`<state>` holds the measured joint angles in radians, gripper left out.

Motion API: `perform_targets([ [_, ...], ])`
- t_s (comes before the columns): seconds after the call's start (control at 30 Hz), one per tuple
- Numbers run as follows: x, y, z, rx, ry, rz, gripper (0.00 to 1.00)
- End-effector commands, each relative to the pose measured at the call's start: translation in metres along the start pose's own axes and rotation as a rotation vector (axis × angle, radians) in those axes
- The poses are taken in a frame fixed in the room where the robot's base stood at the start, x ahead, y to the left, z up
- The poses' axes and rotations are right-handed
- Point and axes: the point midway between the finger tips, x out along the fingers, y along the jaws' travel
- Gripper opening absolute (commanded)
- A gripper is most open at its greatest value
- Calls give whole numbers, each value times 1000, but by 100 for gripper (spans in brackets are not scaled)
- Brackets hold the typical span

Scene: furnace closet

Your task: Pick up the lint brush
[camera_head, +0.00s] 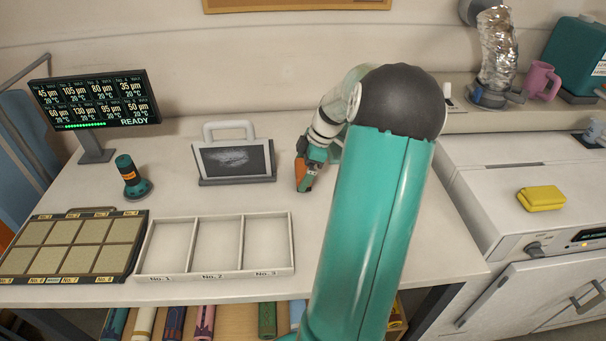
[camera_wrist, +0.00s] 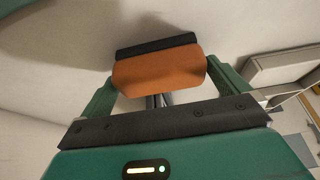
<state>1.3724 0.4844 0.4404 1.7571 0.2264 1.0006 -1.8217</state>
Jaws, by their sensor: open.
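The lint brush (camera_wrist: 158,74) appears to be the orange block with a black strip along its far edge in the wrist view. It lies between the two green fingers of my gripper (camera_wrist: 162,68), close to both. Whether either finger touches it cannot be told. In the head view the orange brush (camera_head: 302,174) shows at the tip of my gripper (camera_head: 311,160), low over the white tabletop at the back. My gripper is open around it. My arm hides part of the table to the right.
A grey-framed screen (camera_head: 235,160) stands left of my gripper. An empty three-part tray (camera_head: 243,245) and a sample case (camera_head: 133,245) lie along the front. A teal stamp-like object (camera_head: 131,180) and a display (camera_head: 95,105) stand left. The tabletop between the screen and tray is clear.

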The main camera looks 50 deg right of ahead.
Motion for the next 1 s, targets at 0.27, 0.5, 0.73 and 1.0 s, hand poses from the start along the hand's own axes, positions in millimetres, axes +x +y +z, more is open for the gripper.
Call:
perform_targets([
  [0.27, 0, 0, 0, 0, 0, 0, 76],
  [0.5, -1, 0, 0, 0, 0, 0, 67],
  [0.73, -7, 0, -2, 0, 0, 0, 67],
  [1.0, -41, -9, -16, 0, -4, 2, 67],
])
